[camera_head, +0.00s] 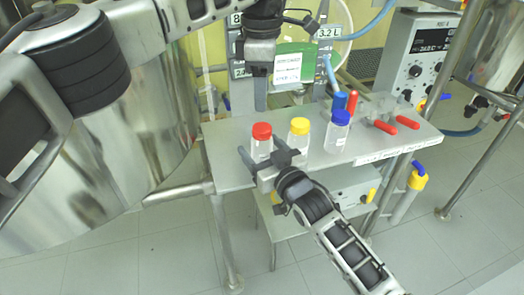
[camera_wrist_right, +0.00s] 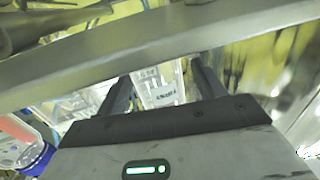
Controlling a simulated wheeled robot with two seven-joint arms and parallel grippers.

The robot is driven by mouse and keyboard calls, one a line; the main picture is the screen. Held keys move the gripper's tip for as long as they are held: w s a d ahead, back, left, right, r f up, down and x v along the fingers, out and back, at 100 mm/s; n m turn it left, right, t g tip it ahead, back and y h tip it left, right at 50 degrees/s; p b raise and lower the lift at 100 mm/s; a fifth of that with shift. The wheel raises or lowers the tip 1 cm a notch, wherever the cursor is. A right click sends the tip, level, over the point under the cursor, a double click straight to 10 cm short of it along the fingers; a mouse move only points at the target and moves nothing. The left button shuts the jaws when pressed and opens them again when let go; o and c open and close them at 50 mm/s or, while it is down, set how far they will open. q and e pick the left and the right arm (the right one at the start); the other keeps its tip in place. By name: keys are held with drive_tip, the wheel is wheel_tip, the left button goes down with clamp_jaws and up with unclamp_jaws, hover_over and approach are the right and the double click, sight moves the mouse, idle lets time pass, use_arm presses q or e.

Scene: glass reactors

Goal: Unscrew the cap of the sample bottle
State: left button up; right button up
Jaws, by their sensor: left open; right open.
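Three capped clear bottles stand on the grey bench: one with a red cap (camera_head: 261,130), one with a yellow cap (camera_head: 299,126) and one with a blue cap (camera_head: 342,117). I cannot tell which is the sample bottle. My right gripper (camera_head: 260,151) is open, low at the red-capped bottle, with its fingers near the lower body. I cannot tell whether it touches. In the right wrist view, its two open fingers (camera_wrist_right: 160,78) frame a pale labelled panel behind.
The grey bench (camera_head: 230,160) has red-handled valves (camera_head: 385,126) and a blue-and-red pair of handles at the back right. A green box (camera_head: 298,68) with a white label stands behind the bottles. A large steel vessel (camera_head: 120,130) is at the left, a control unit (camera_head: 415,55) at the right.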

sight(262, 127)
clamp_jaws()
use_arm(q)
drive_tip(key=m, duration=1.2)
drive_tip(key=shift+f+m, duration=0.1)
drive_tip(key=shift+m, duration=0.6)
drive_tip(key=shift+f, duration=3.9)
